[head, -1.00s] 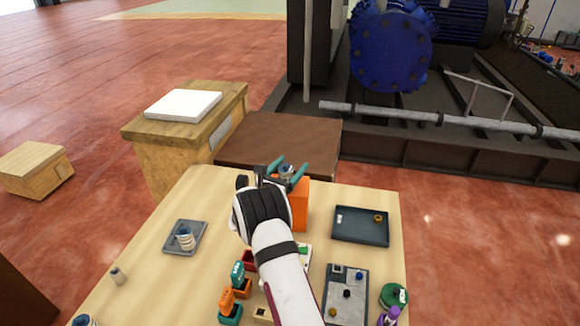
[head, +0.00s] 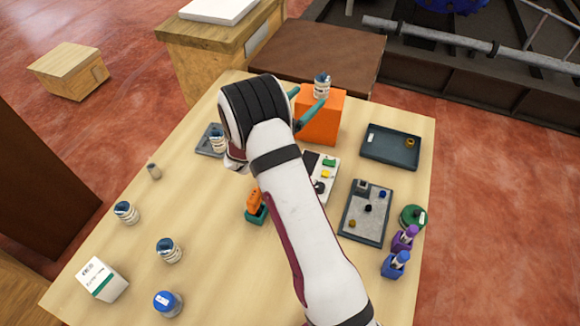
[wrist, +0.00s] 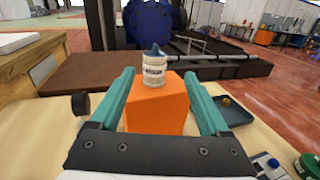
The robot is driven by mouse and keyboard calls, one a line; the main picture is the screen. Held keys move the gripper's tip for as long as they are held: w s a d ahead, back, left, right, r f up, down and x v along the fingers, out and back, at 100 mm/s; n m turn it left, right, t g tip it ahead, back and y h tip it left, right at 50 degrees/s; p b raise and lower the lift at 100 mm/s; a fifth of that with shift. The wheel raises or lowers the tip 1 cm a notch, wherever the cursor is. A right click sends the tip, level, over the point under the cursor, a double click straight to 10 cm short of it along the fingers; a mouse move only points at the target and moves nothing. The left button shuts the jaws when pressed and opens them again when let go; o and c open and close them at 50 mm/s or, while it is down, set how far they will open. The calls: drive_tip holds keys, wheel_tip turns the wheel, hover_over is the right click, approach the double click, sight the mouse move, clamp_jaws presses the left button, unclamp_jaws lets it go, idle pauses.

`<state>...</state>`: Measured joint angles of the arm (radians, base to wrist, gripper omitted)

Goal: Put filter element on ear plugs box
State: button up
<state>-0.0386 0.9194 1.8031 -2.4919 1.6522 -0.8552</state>
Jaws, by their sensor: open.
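The filter element, a white labelled cylinder with a blue top (head: 321,86), stands upright on the orange ear plugs box (head: 318,122). It also shows upright on the box top in the wrist view (wrist: 154,68), with the box (wrist: 157,108) below it. My gripper (head: 310,98) has teal fingers spread apart at the near side of the box. In the wrist view my gripper (wrist: 159,75) is open, one finger to each side of the element, with visible gaps and nothing held.
Similar jars (head: 169,250) stand on the table's left, one on a small grey tray (head: 207,150). A dark tray (head: 390,158) lies right of the box. A parts tray (head: 350,222) and bottles (head: 396,265) lie nearer. A brown surface (head: 320,57) is behind the table.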

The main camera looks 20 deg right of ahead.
drive_tip(key=s+r+m+g+y, duration=0.25)
drive_tip(key=s+m+g, duration=0.25)
drive_tip(key=s+m, duration=0.4)
drive_tip(key=s+r+m+g+y, duration=0.1)
drive_tip(key=s+r+m+g, duration=0.4)
drive_tip(key=s, duration=0.7)
drive_tip(key=s+a+f+m+y, duration=0.1)
drive_tip(key=s+a+m+y, duration=0.6)
drive_tip(key=a, duration=0.4)
drive_tip(key=s+a+f+m+t+y, duration=0.1)
drive_tip(key=s+a+f+m+y, duration=0.1)
drive_tip(key=s+a+m+y, duration=0.5)
drive_tip(key=s+a+m, duration=0.1)
drive_tip(key=s+a, duration=0.1)
drive_tip(key=a, duration=0.1)
drive_tip(key=shift+s+a, duration=0.35)
drive_tip(key=shift+s, duration=0.05)
